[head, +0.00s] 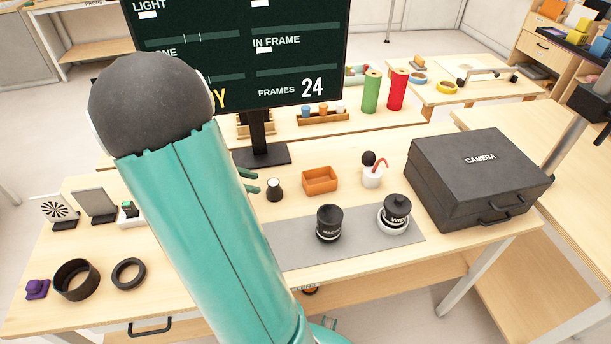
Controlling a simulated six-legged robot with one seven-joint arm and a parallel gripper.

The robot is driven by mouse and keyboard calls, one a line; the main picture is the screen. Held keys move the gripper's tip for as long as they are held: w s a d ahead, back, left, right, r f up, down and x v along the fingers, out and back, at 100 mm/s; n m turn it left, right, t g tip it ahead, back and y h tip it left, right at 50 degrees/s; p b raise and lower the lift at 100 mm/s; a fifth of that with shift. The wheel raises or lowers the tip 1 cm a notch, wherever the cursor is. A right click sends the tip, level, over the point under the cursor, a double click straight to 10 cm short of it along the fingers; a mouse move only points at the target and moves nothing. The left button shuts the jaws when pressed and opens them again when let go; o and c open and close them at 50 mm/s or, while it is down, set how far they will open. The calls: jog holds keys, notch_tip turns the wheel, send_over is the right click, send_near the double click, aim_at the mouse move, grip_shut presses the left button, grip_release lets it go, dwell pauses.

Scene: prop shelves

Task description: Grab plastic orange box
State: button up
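The orange box (320,180) is a small open-topped tray. It sits on the wooden table behind the grey mat, near the middle of the head view. My teal arm crosses the left-centre of the view and covers part of the table. Two teal fingertips of my gripper (250,181) show past the arm's right edge, left of the orange box and apart from it. A gap shows between them, with nothing visible in it. The rest of the gripper is hidden behind the arm.
A small black-and-white item (274,189) stands between gripper and box. Two black lenses (329,224) (395,212) stand in front. A black camera case (480,180) fills the right; a monitor stand (262,154) is behind.

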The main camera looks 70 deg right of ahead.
aim_at(319, 181)
jog(key=s+d+f+g, duration=0.1)
jog(key=d, duration=0.1)
jog(key=s+d+f+n+g, duration=0.1)
jog(key=s+d+f, duration=0.1)
jog(key=d, duration=0.1)
jog(key=s+d+f+n, duration=0.1)
jog(key=s+d+f, duration=0.1)
jog(key=shift+s+d+f+g+h, duration=0.2)
jog(key=shift+s+d+g+h, duration=0.05)
jog(key=shift+g+h, duration=0.15)
jog(key=x, duration=0.7)
jog(key=shift+s+d+f, duration=0.1)
jog(key=shift+s+d, duration=0.15)
jog(key=shift+x, duration=3.05)
grip_shut()
